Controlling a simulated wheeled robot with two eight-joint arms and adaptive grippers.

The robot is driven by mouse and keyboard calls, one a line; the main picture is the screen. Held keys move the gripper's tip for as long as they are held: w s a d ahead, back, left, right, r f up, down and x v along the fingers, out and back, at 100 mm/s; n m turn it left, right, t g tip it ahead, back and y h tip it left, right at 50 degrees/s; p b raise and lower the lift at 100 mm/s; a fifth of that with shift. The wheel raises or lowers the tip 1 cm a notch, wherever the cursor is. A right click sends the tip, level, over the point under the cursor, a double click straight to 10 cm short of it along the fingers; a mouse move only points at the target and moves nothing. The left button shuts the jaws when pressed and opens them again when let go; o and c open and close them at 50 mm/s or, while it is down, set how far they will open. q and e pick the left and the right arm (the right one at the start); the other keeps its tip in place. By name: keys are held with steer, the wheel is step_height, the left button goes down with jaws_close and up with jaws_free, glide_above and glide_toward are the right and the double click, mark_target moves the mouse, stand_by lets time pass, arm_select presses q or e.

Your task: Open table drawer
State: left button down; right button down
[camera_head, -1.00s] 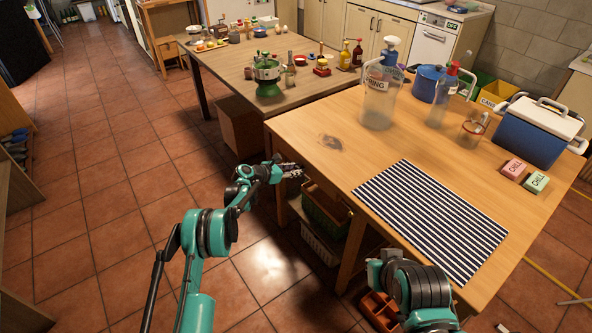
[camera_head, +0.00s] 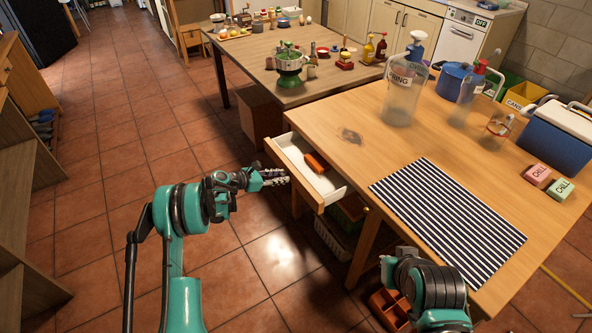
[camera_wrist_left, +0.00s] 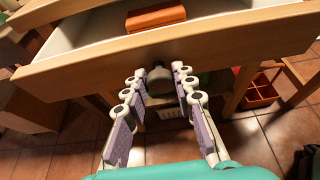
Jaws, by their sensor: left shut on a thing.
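The table drawer (camera_head: 308,180) is pulled out from the near left side of the wooden table (camera_head: 345,112). It has a wooden front and a white inside, and an orange block (camera_head: 317,162) lies in it. In the left wrist view the drawer front (camera_wrist_left: 225,52) spans the top, with a dark round knob (camera_wrist_left: 160,80) on it. My left gripper (camera_head: 284,178) is at the drawer front, shut on this knob, with a finger on each side of it. My right arm shows at the bottom right in the head view, but its gripper is out of view.
A striped mat (camera_head: 447,220), a large clear bottle (camera_head: 403,95) and a blue cooler (camera_head: 555,135) are on the table. Crates stand beneath it, including an orange one (camera_head: 388,308). The tiled floor (camera_head: 110,200) to the left is clear.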

arm_select(q)
steer(key=s+a, duration=0.4)
steer(key=a, duration=0.2)
steer(key=shift+s+a, duration=0.2)
steer(key=shift+s, duration=0.15)
steer(key=c, duration=1.3)
jaws_free()
steer(key=shift+o, duration=0.2)
steer(key=v, duration=1.2)
steer(key=shift+f, duration=0.1)
